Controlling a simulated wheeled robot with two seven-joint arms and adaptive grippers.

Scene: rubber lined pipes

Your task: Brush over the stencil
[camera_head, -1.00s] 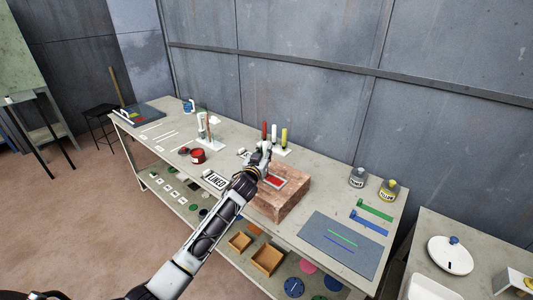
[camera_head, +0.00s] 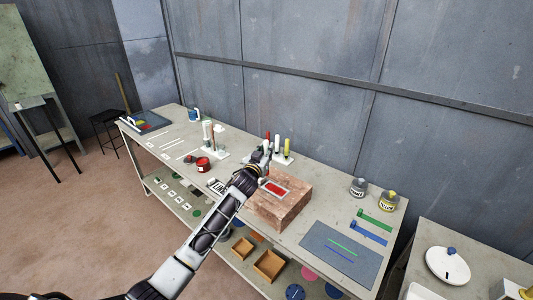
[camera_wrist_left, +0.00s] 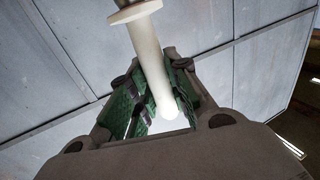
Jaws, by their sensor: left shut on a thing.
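The stencil (camera_head: 264,193), a pale flat frame with a red area in its opening, lies on top of a brown block (camera_head: 283,210) on the bench. My left gripper (camera_head: 266,151) is above and behind the stencil's left side, apart from it in the picture. In the left wrist view, the gripper (camera_wrist_left: 158,112) is shut on a white rod-like handle (camera_wrist_left: 150,55) with a round collar, probably the brush. The brush's working end cannot be made out. My right gripper is not in view.
Upright coloured tubes (camera_head: 287,147) stand behind the block. A red can (camera_head: 203,164) stands to the left. Open wooden boxes (camera_head: 269,264) sit on the lower shelf.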

